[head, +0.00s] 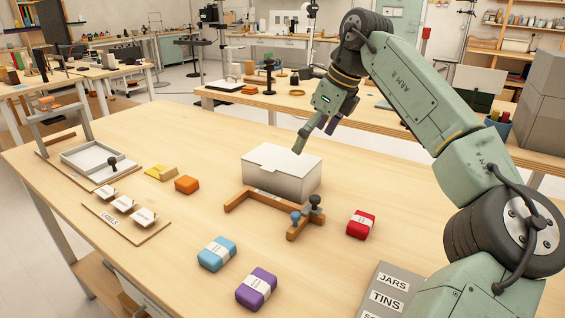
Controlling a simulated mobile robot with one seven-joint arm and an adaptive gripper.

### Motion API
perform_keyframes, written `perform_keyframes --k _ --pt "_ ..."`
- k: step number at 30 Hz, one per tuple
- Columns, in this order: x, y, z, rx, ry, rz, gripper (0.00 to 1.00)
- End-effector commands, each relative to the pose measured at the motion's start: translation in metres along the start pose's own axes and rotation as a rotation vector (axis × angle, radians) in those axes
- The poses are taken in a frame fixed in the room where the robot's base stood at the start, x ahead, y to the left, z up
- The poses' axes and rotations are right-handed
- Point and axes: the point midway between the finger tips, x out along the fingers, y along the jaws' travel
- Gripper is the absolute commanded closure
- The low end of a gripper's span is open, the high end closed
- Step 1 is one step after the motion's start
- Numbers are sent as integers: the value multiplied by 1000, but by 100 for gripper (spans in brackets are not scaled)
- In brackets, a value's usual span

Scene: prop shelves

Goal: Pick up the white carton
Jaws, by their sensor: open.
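The white carton (268,180) is a closed box with a flap lid, standing on the wooden table near its middle. A brown wooden corner frame with dark and blue knobs lies just in front of it. My gripper (314,138) is open and points down above the carton's back right part. The fingers look empty. One finger overlaps the carton's top back edge in the picture, and I cannot tell whether it touches. The carton's back side is hidden.
Blue (217,254), purple (257,288) and red (361,224) wrapped packs lie in front and right. An orange block (187,185) and a yellow piece (161,173) lie left. A label board (127,218) and a white tray (75,162) are further left. The table behind the carton is clear.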

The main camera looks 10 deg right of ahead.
Motion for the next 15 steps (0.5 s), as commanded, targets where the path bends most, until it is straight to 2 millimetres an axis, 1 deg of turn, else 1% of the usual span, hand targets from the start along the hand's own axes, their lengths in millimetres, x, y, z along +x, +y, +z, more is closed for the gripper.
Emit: perform_keyframes --k 2,5,8,12,15 --pt "0 -1 -2 2 3 -2 0" --pt "4 -1 -2 3 4 -2 0" --pt "15 -1 -2 1 5 -1 0" --pt "38 0 -2 1 4 0 0" --pt "52 0 -2 1 3 0 0"
